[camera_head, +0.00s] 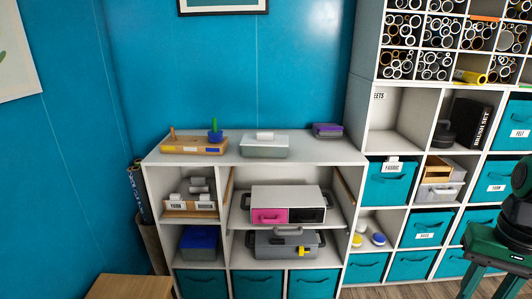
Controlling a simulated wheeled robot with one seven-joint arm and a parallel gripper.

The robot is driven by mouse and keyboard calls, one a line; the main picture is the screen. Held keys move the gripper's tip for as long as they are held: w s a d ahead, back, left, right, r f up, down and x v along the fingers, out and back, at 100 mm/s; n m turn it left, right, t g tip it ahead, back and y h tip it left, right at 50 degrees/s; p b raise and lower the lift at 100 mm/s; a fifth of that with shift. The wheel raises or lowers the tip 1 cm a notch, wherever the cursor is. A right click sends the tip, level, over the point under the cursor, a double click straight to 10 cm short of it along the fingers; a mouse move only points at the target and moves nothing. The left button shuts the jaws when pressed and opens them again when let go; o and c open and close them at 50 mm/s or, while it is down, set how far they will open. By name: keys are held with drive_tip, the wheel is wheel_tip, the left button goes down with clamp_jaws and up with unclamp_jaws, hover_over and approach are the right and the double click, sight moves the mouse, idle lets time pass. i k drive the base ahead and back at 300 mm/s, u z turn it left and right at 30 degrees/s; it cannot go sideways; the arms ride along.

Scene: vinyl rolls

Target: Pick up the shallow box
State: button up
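A shallow wooden box (195,145) with a yellow front strip lies at the left on top of the white shelf unit; blue, green and orange items stand in or on it. A grey lidded box (264,150) sits at the middle of the same top, and a small purple box (327,130) sits at its back right. I cannot tell for certain which one is the shallow box. My gripper (489,284), green and black, is at the lower right edge, far from all three. Its fingers look spread, with nothing seen between them; it is partly cut off.
The shelf unit (150,163) holds a pink-and-black drawer box (288,205), a grey toolbox (286,244) and teal bins. A taller rack (369,105) with rolls and bins stands at the right. A wooden surface (130,288) is at the bottom left. The top has bare gaps between boxes.

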sight(263, 152)
drive_tip(key=z, duration=0.05)
drive_tip(key=i, duration=1)
drive_tip(key=u, duration=0.05)
